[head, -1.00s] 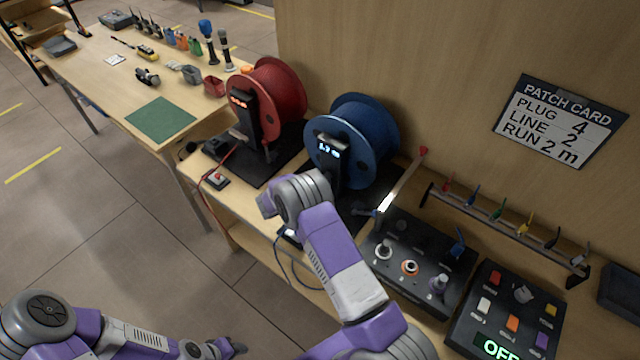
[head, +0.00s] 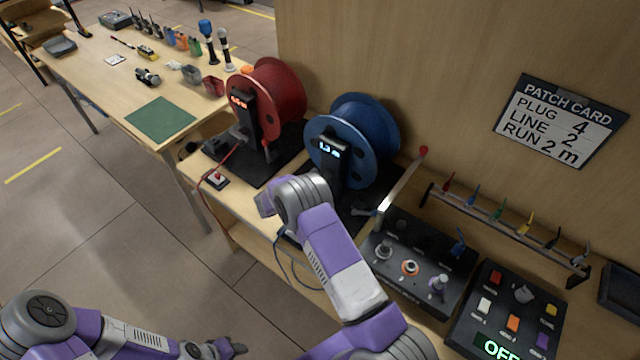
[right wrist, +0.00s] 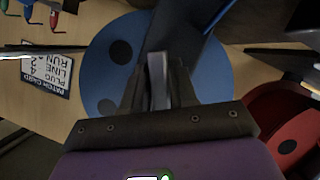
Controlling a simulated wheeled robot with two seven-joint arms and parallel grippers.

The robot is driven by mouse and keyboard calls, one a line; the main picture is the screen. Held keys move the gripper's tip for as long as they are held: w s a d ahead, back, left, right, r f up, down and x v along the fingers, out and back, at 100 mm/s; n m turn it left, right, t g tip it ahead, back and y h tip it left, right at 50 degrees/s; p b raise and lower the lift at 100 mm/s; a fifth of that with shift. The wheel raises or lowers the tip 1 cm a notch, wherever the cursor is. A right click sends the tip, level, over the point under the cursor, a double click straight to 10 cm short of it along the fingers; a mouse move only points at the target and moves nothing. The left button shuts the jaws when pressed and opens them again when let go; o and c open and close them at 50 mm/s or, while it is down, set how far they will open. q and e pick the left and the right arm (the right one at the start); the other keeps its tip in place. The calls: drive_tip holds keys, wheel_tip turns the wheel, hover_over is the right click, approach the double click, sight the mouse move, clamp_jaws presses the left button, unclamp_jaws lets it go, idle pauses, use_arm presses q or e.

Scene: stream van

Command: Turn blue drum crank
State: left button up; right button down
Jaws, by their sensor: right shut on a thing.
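The blue drum (head: 375,125) stands on the bench behind a dark post with a lit display (head: 333,149), its digits too small to read surely. In the right wrist view the drum's blue disc (right wrist: 105,70) fills the middle. My right gripper (right wrist: 158,85) is shut on a pale grey upright piece in front of the disc, which looks like the crank handle (right wrist: 157,72). In the head view my right wrist (head: 300,200) covers most of this grip. My left gripper (head: 232,348) is low at the left, away from the bench; its jaws are too small to read.
The red drum (head: 283,90) stands just left of the blue one. A lever with a red knob (head: 423,150), a socket panel (head: 425,262) and a button box (head: 508,305) are to the right. A wooden wall with a patch card (head: 560,118) closes the back.

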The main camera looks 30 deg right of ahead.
drive_tip(key=shift+n+g+h+b, duration=0.5)
drive_tip(key=shift+n+g+b, duration=0.25)
drive_tip(key=shift+n, duration=0.65)
idle(1.7)
drive_tip(key=shift+n+g+h+b, duration=0.55)
drive_tip(key=shift+n+h+b, duration=0.35)
drive_tip(key=shift+n+b, duration=0.85)
idle(3.2)
